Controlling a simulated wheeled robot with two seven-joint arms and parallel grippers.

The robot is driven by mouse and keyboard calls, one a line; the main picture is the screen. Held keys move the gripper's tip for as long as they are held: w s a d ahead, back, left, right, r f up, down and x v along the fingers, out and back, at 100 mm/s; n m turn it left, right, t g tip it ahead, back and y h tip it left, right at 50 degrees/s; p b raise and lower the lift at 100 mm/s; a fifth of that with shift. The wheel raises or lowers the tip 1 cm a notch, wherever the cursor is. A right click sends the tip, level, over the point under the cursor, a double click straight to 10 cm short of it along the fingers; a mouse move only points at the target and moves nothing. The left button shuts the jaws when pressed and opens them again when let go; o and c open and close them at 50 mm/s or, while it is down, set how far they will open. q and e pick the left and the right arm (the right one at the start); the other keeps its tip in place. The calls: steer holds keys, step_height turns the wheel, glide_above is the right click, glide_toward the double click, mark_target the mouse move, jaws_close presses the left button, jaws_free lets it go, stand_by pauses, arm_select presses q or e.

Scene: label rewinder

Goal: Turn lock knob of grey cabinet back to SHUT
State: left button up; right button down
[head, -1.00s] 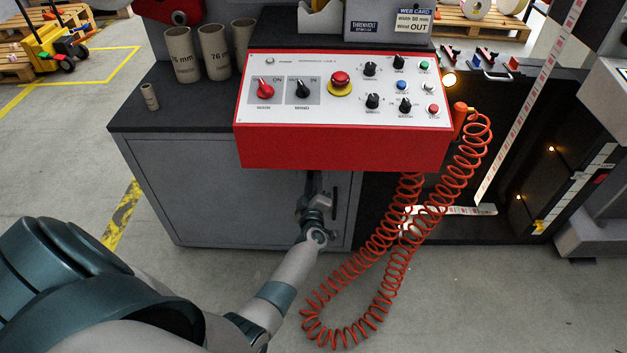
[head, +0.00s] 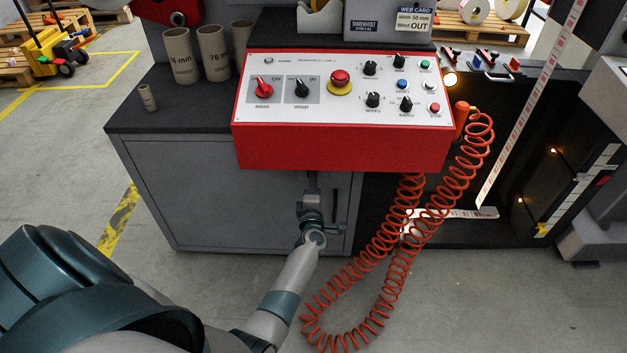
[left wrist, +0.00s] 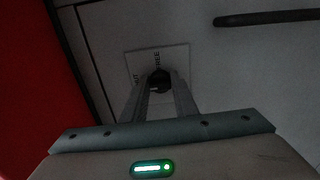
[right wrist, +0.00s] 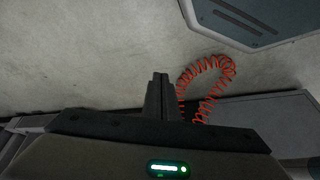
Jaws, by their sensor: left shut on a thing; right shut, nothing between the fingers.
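The grey cabinet (head: 235,205) stands under the red control console. Its dark lock knob (left wrist: 160,76) shows in the left wrist view, in front of a pale label plate (left wrist: 143,62) with FREE readable and another word partly hidden. My left gripper (left wrist: 159,88) is shut on the knob, with a finger on each side. In the head view my left gripper (head: 312,185) reaches the cabinet front just below the console, and the knob is hidden there. I cannot tell the knob's exact angle. My right gripper (right wrist: 160,78) is shut and empty over the floor.
The red console (head: 340,150) overhangs the cabinet front close above my left gripper. A dark bar handle (left wrist: 268,18) is beside the knob. A coiled red cable (head: 385,265) hangs right of my left arm. Cardboard cores (head: 213,55) stand on the cabinet top.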

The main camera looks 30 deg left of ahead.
arm_select(q)
steer(key=o, duration=1.1)
steer(key=shift+c, duration=0.2)
arm_select(e)
steer(key=shift+s, duration=0.15)
arm_select(q)
steer(key=shift+s, duration=0.1)
steer(key=p+v, duration=0.4)
steer(key=v, duration=1.3)
arm_select(e)
step_height(320, 180, down, 6)
steer(key=d+g, duration=0.1)
steer(key=d, duration=0.1)
steer(key=shift+s+d+g+h, duration=0.15)
steer(key=shift+s+g+h, duration=0.15)
steer(key=shift+h, duration=0.1)
arm_select(q)
steer(key=shift+d+f, duration=0.1)
steer(key=shift+d, duration=0.1)
arm_select(e)
steer(key=shift+r, duration=0.15)
